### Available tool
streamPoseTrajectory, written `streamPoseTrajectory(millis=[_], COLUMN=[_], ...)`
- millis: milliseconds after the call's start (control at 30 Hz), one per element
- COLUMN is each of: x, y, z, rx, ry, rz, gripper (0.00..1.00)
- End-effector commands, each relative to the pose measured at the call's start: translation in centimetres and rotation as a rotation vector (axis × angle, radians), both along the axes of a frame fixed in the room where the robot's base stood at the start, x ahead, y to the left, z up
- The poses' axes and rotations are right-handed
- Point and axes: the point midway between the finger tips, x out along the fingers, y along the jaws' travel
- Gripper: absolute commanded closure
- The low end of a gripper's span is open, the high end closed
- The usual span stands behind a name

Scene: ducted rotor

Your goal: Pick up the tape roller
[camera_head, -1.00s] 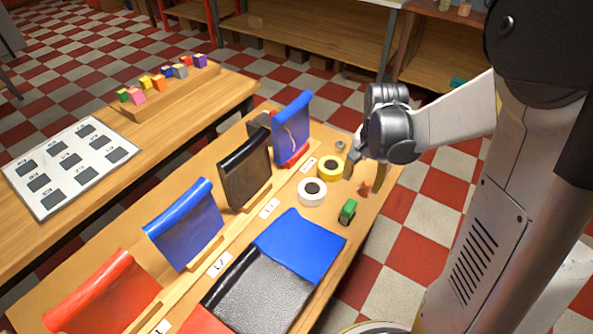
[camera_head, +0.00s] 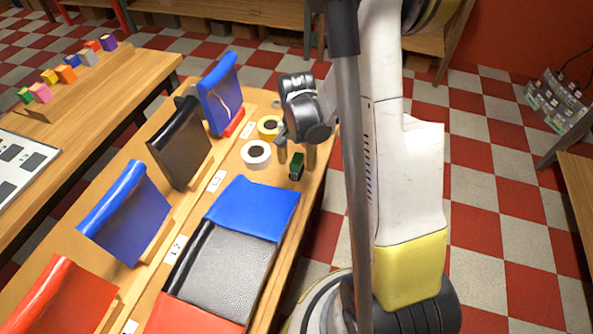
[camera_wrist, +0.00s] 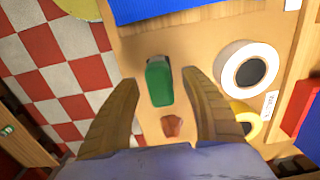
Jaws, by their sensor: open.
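A small green object (camera_head: 297,170) with a dark end stands near the table's right edge, beside the tape rolls. It also shows in the wrist view (camera_wrist: 159,84). A white tape roll (camera_head: 256,154) and a yellow tape roll (camera_head: 269,127) lie flat to its left. I cannot tell for sure which of these is the tape roller. My gripper (camera_head: 297,155) is open and points down just behind the green object. In the wrist view its fingers (camera_wrist: 159,79) are apart, with the green object between or beyond their tips. I see no contact.
A small reddish piece (camera_wrist: 172,127) lies close to the green object, between my fingers in the picture. A blue folded cover (camera_head: 255,207) lies in front. Upright blue and black covers (camera_head: 181,150) stand left. Checkered floor is free right of the table.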

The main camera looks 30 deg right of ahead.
Motion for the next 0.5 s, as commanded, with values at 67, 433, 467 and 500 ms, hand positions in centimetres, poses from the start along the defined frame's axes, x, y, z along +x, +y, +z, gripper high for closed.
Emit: streamPoseTrajectory(millis=[67,433,467,500], x=[0.03,0.01,0.01,0.01], y=[-0.01,-0.01,-0.01,-0.01], z=[-0.98,-0.81,-0.81,-0.81], rx=[0.000,0.000,0.000,0.000], ry=[0.000,0.000,0.000,0.000], rz=[0.000,0.000,0.000,0.000], gripper=[0.46,0.96,1.00,1.00])
